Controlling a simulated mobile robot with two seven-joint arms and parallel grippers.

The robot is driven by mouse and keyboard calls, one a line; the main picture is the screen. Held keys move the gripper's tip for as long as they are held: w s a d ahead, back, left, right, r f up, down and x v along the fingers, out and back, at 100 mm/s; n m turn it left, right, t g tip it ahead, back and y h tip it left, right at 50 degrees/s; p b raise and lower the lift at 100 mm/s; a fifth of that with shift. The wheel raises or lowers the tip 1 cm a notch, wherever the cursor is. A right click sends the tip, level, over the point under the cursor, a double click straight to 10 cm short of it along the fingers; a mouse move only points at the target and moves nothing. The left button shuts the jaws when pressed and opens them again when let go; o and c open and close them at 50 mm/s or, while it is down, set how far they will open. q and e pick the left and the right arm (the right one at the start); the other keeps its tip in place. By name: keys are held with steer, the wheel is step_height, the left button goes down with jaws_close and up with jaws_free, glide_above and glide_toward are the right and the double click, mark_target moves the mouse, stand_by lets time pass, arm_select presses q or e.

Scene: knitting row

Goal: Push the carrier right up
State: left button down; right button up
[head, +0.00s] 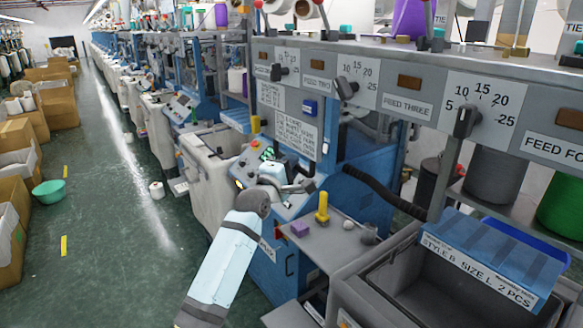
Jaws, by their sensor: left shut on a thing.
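My left arm reaches up from the bottom to the blue knitting machine's front. My left gripper (297,186) is at the right end of that arm, beside the small control panel. It is shut on a dark handle-like part (291,164) at the machine front, which looks like the carrier's handle. The gripper and wrist hide much of this part, and I cannot make out the rest of the carrier. My right gripper is not in view.
A grey shelf (328,245) below the gripper bears a yellow peg (322,208) and a purple block (299,229). A grey bin (440,285) stands at the lower right. A black hose (385,192) hangs nearby.

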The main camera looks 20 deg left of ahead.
arm_select(q)
steer(key=shift+r, duration=0.55)
steer(key=c, duration=1.1)
jaws_free()
steer(key=shift+f, duration=0.25)
steer(key=shift+s+f, duration=0.1)
steer(key=shift+s, duration=0.1)
steer(key=b+v, duration=0.2)
steer(key=v, duration=1.1)
steer(key=shift+s+b, duration=0.2)
steer(key=shift+b, duration=0.1)
